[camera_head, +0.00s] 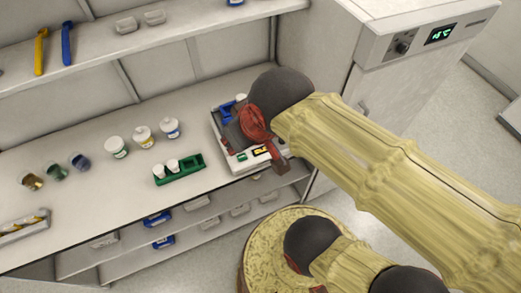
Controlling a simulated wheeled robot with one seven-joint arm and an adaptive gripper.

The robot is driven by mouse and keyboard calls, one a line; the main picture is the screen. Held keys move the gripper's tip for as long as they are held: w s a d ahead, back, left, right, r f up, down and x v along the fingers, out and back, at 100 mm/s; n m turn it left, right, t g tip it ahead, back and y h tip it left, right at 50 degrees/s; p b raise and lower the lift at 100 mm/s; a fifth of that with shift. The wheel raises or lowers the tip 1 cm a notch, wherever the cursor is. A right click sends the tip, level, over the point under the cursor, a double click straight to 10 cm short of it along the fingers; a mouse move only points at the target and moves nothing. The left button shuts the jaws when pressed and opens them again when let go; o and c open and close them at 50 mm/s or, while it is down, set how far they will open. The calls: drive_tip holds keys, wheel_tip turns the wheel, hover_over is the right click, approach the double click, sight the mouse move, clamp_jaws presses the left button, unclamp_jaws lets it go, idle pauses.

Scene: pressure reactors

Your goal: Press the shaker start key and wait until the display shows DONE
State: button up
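The shaker (226,151) is a pale, low box near the right end of the bench, with blue parts on top. Its front panel has a green key (242,156) and a small dark display (261,151) with a yellowish reading too small to make out. My gripper (279,163) is over the right front of the shaker, close to the panel. My wrist and arm cover much of the shaker's top and right side. The fingers are mostly hidden, so I cannot tell whether they are open or touching a key.
A green rack (180,170) with white-capped vials stands left of the shaker. Several jars (116,147) and coloured beakers (57,172) stand farther left. A white cabinet (385,80) with a lit green display rises at right. An upper shelf (100,50) overhangs the bench.

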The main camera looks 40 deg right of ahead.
clamp_jaws()
idle(1.1)
drive_tip(key=shift+d, duration=0.1)
